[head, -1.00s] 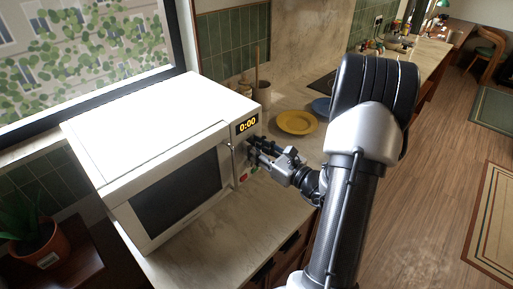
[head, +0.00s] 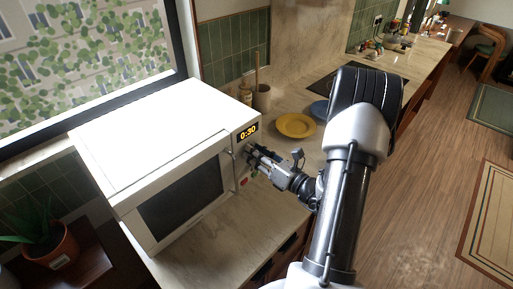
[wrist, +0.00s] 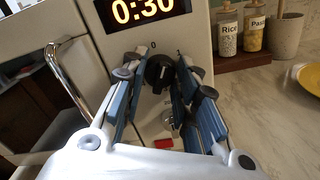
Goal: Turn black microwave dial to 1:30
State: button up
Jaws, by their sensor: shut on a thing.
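The white microwave (head: 150,125) stands on the counter with its door closed. Its display (head: 247,132) reads 0:30, and the same display shows large in the wrist view (wrist: 146,10). The black dial (wrist: 159,71) sits below the display, with a "0" mark above it. My gripper (head: 253,153) is at the control panel, its fingers on both sides of the dial and shut on it. In the wrist view my gripper (wrist: 160,85) partly covers the dial's edges. A second, grey knob (wrist: 168,120) and a red button (wrist: 163,143) lie below the dial.
The door handle (wrist: 72,85) stands out left of the dial. Rice (wrist: 228,32) and pasta (wrist: 256,30) jars and a utensil crock (wrist: 288,36) stand to the right. A yellow plate (head: 295,126) lies on the counter, which is mostly bare beside the microwave.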

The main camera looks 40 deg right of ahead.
jog(key=m+p, duration=0.9)
jog(key=m, duration=0.3)
jog(key=shift+m, duration=0.3)
dwell(0.4)
jog(key=o, duration=1.1)
jog(key=s, duration=0.8)
jog(key=s+d, duration=0.1)
jog(key=s, duration=0.3)
